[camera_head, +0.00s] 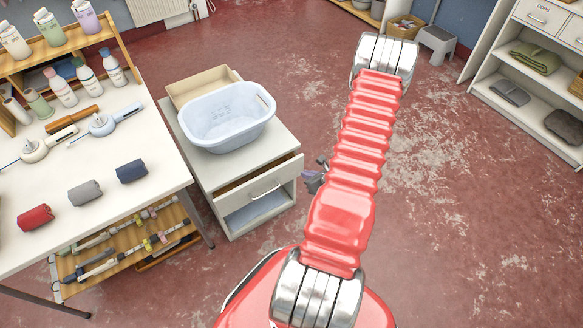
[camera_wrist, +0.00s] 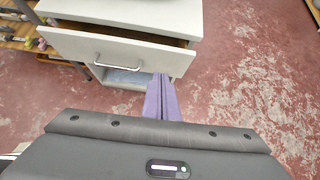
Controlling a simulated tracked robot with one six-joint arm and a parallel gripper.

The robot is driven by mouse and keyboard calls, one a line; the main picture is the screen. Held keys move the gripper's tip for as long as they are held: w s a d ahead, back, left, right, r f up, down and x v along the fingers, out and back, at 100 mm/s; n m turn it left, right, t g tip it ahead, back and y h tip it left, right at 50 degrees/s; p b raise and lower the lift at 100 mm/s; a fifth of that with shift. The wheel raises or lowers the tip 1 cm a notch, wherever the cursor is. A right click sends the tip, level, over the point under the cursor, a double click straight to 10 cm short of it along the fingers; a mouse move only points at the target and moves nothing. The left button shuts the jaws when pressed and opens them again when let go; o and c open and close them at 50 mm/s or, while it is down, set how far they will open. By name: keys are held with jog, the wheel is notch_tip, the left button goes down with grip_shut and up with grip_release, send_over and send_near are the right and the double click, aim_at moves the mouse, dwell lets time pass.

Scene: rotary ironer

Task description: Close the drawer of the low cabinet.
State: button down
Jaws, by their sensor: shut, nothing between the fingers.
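The low cabinet (camera_head: 215,190) is white and stands to the right of the worktable. Its drawer (camera_head: 262,186) is partly open, with a dark gap behind the front panel and a metal handle on it. In the wrist view the drawer (camera_wrist: 130,54) spans the upper left, with its handle (camera_wrist: 118,68) in the middle of the front. My gripper (camera_wrist: 161,78) is shut and empty, its purple fingers pointing at the lower right part of the drawer front. I cannot tell whether they touch. In the head view my gripper (camera_head: 313,182) is partly hidden behind my red arm.
A pale blue basket (camera_head: 228,118) stands on the cabinet top. A worktable (camera_head: 150,165) with rolled cloths and bottles is close on the left. An open shelf (camera_head: 530,110) stands at the far right. The red floor right of my arm is clear.

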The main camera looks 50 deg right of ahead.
jog(key=shift+s+d+f, duration=0.15)
jog(key=shift+s+f, duration=0.2)
jog(key=shift+s, duration=0.05)
jog(key=shift+w+f, duration=0.1)
jog(key=shift+w, duration=0.05)
send_near(289, 165)
jog(key=x, duration=0.5)
jog(key=shift+a+f, duration=0.2)
jog(key=shift+a, duration=0.1)
jog(key=shift+w+d, duration=0.1)
jog(key=shift+w, duration=0.25)
jog(key=shift+d, duration=0.1)
